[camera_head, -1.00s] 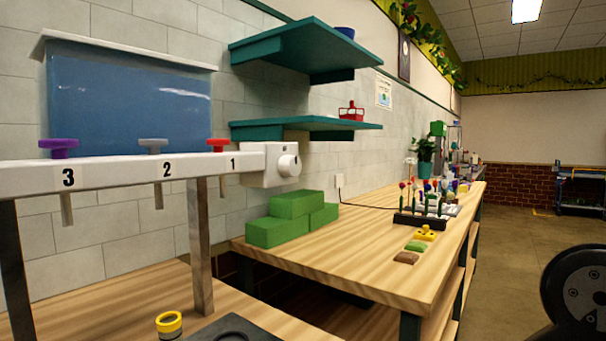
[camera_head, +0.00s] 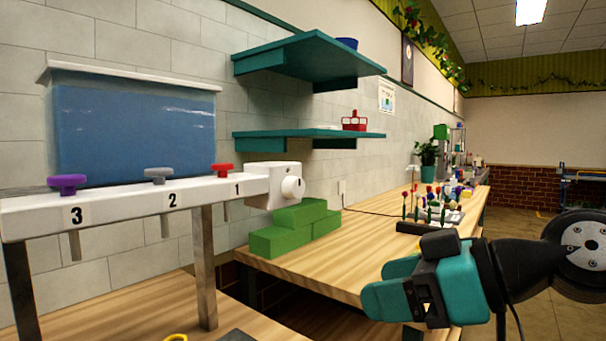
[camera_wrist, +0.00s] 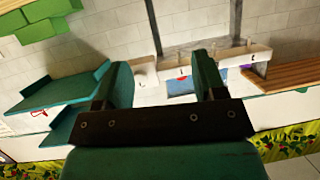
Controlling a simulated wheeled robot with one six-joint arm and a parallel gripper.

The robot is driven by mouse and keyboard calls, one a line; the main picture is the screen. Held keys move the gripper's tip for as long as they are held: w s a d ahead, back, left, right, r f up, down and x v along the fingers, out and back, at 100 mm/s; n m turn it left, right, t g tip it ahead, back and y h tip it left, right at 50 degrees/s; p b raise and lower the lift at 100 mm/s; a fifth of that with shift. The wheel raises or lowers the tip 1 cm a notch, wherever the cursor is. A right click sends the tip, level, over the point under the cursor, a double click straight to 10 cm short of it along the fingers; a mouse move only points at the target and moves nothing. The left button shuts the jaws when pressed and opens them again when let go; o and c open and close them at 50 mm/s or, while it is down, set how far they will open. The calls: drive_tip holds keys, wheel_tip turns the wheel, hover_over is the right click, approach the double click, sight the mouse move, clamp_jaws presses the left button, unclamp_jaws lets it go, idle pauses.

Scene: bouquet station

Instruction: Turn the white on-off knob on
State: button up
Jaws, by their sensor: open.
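The white on-off knob (camera_head: 292,188) sticks out of a white box (camera_head: 262,176) at the right end of the dispenser rail in the head view. A pale mark shows on its face. My gripper (camera_head: 372,292) is at the lower right, its teal fingers pointing left. It is open, empty and well apart from the knob. In the wrist view the two teal fingers (camera_wrist: 164,80) stand apart. The white rail shows upside down beyond them. The knob is too small there to make out clearly.
The rail carries purple (camera_head: 67,183), grey (camera_head: 158,175) and red (camera_head: 222,169) taps under a blue tank (camera_head: 130,130). Green blocks (camera_head: 295,230) stand on the wooden table (camera_head: 330,270) below the knob. Teal shelves (camera_head: 308,138) hang above. Flowers in a rack stand further back.

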drive_tip(key=w+d+r+t+y+p, duration=0.1)
drive_tip(key=w+d+r+t+y, duration=0.15)
drive_tip(key=w+r+t, duration=0.4)
drive_tip(key=g+p, duration=0.2)
drive_tip(key=p, duration=0.5)
approach(299, 188)
drive_tip(key=shift+h, duration=0.35)
drive_tip(key=x, duration=0.8)
drive_tip(key=shift+s+a+r, duration=0.1)
drive_tip(key=shift+s+r, duration=0.1)
drive_tip(key=shift+r, duration=0.1)
drive_tip(key=shift+w+a+f, duration=0.15)
drive_tip(key=shift+w+a, duration=0.3)
drive_tip(key=shift+a, duration=0.05)
drive_tip(key=c, duration=0.9)
